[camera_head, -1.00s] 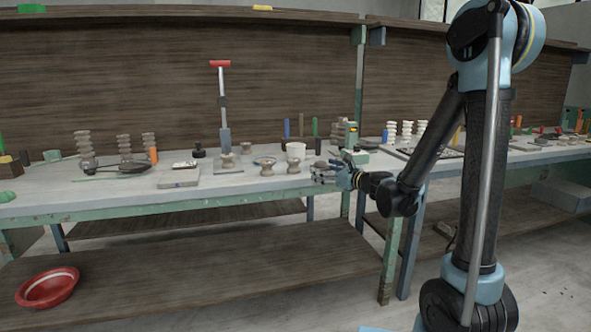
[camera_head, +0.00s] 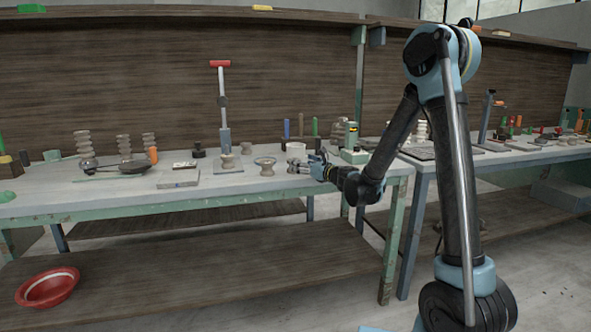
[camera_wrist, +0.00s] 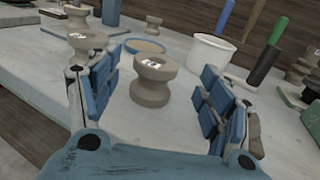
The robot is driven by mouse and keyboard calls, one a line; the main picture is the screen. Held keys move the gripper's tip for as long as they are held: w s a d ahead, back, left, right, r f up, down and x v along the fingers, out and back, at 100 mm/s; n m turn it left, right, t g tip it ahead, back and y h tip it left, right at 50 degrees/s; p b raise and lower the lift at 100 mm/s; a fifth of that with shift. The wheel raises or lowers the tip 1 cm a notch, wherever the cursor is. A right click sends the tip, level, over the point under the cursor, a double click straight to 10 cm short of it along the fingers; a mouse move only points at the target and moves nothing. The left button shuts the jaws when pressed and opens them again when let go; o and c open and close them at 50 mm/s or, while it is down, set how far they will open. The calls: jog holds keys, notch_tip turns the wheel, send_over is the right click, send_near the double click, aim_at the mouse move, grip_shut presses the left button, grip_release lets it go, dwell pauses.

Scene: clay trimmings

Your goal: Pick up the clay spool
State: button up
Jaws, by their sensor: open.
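A beige clay spool (camera_wrist: 152,82) with a narrow waist and a small label on top stands upright on the table. In the wrist view it is ahead of and between the fingers of my gripper (camera_wrist: 160,100), apart from both. My gripper is open and empty. In the head view my gripper (camera_head: 304,164) is low over the front of the bench, reaching left, and hides part of what is there. A similar spool (camera_wrist: 85,42) stands farther left in the wrist view. A spool-like piece (camera_head: 265,165) also stands left of my gripper in the head view.
A white cup (camera_wrist: 211,54) stands behind and right of the nearest spool, close to upright tool handles (camera_wrist: 263,62). A shallow round dish (camera_wrist: 145,47) lies behind it. A flat block (camera_head: 178,179) lies farther left on the bench (camera_head: 120,199).

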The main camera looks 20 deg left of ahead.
jog(key=shift+x, duration=3)
jog(key=shift+s+f, duration=0.1)
jog(key=shift+f, duration=0.05)
jog(key=c, duration=1.4)
